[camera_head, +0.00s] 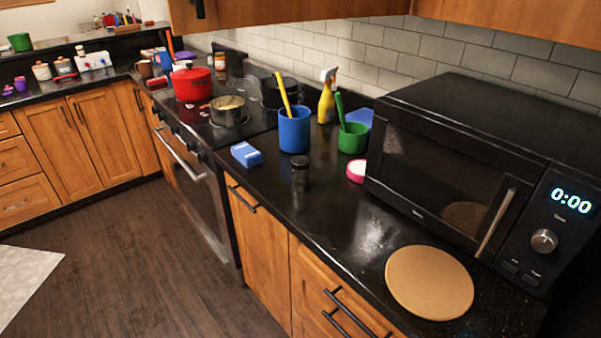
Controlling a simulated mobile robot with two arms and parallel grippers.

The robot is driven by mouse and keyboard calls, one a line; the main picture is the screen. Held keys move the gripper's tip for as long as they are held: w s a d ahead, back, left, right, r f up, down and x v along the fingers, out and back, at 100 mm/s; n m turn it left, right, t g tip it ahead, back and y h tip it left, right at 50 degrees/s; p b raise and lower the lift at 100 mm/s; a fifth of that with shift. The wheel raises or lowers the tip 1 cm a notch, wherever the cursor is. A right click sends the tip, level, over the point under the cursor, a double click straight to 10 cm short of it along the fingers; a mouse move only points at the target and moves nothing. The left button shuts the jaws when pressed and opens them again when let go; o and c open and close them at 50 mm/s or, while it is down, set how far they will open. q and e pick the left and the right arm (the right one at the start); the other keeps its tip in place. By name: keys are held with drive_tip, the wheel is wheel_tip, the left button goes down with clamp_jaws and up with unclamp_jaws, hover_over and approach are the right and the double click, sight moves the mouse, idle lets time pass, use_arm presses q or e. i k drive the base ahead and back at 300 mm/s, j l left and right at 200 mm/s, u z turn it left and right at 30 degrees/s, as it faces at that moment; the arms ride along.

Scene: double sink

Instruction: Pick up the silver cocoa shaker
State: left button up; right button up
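A small dark cylinder with a greyish top (300,173), which looks like the cocoa shaker, stands upright on the black countertop (340,215) near its front edge. It is in front of a blue cup and left of the microwave. Its silver colour is hard to make out at this size. Neither of my grippers shows in the head view.
A blue cup (294,134), a green cup (352,139), a blue box (246,154) and a pink-rimmed tub (357,171) surround it. A microwave (450,160) and a round wooden board (429,283) are right. A stove (215,125) with pots is left.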

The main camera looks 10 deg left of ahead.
sight(299, 178)
drive_tip(key=i+j+z, duration=0.2)
drive_tip(key=j, duration=0.2)
drive_tip(key=j+z, duration=0.2)
drive_tip(key=j, duration=0.2)
drive_tip(key=i+j+z, duration=0.2)
drive_tip(key=j, duration=0.25)
drive_tip(key=k, duration=0.1)
